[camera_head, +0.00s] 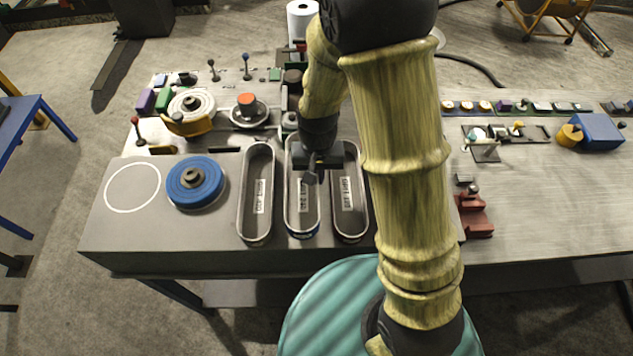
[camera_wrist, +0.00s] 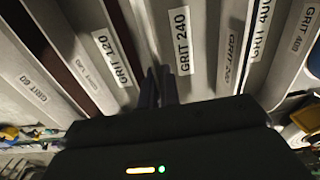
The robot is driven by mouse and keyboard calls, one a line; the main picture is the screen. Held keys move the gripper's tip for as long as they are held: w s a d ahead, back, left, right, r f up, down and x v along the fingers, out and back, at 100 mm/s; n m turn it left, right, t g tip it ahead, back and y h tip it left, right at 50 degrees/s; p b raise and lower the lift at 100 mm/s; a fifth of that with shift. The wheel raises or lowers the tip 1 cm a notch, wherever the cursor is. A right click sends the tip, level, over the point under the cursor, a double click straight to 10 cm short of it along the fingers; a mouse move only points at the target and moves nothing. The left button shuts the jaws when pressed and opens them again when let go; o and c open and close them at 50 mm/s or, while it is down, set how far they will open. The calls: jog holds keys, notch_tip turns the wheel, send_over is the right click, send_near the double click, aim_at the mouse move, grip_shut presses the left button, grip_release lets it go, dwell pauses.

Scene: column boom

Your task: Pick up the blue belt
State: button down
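Three long oval troughs stand side by side on the grey bench. The middle trough (camera_head: 290,200) shows a blue band (camera_head: 302,235) at its near rounded end, perhaps the blue belt; most of it is hidden. A round blue disc (camera_head: 178,186) with a dark hub lies to the left, and I cannot tell whether it counts as the belt. My gripper (camera_head: 314,178) is over the right side of the middle trough, pointing down. In the wrist view its dark fingers (camera_wrist: 158,86) are close together beside the GRIT 240 label (camera_wrist: 182,40). Whether anything is between them is not clear.
The left trough (camera_head: 242,215) and right trough (camera_head: 361,215) flank the middle one closely. A white painted circle (camera_head: 133,165) marks clear bench at the left. Levers and coloured blocks crowd the back. A dark red block (camera_head: 474,215) and a blue box (camera_head: 598,132) are at right.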

notch_tip(320, 180, up, 6)
jog(key=shift+r+b, duration=0.15)
jog(key=shift+b, duration=0.35)
dwell(0.4)
